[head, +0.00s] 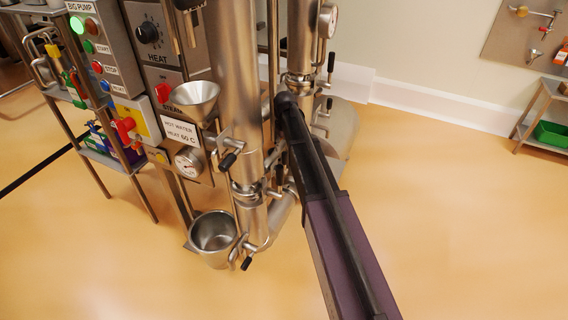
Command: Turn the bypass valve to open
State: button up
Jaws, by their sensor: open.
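No label reading bypass shows, so I cannot tell which valve is the bypass valve. Several small valves with black-tipped levers sit on the steel pipework: one at mid column (227,160), one low by the pot (246,262), one beside the column (279,175) and one on the rear column (331,62). My arm (335,230) reaches from the bottom edge up to the pipework between the two columns. Its far end is at the pipes, and my gripper's fingers cannot be seen there.
A thick steel column (235,80) stands left of my arm. A steel funnel (195,98), a gauge (188,162) and a steel pot (213,233) are beside it. Control boxes (100,50) stand at left. A wall bench with a green bin (552,133) is far right. The right floor is clear.

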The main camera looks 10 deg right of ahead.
aim_at(285, 152)
jog(key=shift+f+b, duration=2.95)
jog(key=shift+f, duration=0.35)
grip_shut()
